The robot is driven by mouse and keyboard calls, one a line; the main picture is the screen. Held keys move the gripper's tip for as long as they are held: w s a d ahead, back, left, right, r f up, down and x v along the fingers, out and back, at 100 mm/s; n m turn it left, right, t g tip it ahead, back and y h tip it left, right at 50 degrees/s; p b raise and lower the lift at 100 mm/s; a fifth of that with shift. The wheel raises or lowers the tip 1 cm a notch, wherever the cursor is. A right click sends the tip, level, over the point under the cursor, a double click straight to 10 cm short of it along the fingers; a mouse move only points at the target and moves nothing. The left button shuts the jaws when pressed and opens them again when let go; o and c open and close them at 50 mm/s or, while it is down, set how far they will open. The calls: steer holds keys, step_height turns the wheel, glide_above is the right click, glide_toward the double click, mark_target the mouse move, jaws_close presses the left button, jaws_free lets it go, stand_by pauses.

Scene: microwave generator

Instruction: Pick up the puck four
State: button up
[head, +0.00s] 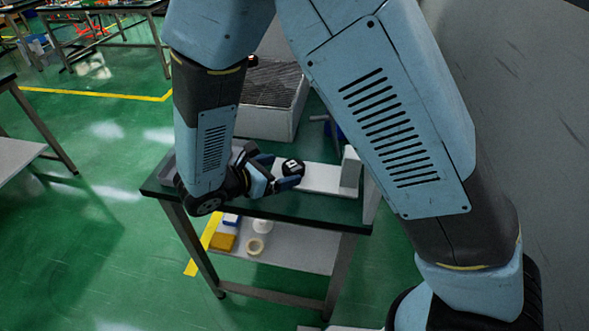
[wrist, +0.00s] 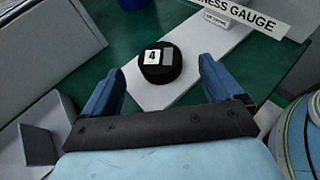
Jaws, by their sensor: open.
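The puck four is a short black cylinder with a white label reading "4". In the wrist view the puck (wrist: 160,62) sits on a white flat base, ahead of and between my open fingers. In the head view the puck (head: 292,167) shows at the tips of my gripper (head: 280,172). My gripper also shows in the wrist view (wrist: 160,82), with its two blue fingers wide apart and nothing held between them. I cannot tell whether a finger touches the puck.
The white base (head: 322,179) lies on a dark green bench (head: 315,210). In the wrist view a sign ending in "NESS GAUGE" (wrist: 240,15) stands behind the puck. A grey box with a grille (head: 270,122) stands at the back. A yellow box and a tape roll (head: 255,245) lie on the lower shelf.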

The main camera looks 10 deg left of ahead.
mark_target(290, 168)
steer(key=x, duration=0.4)
steer(key=shift+w+f, duration=0.1)
steer(key=shift+c, duration=0.3)
steer(key=c, duration=1.2)
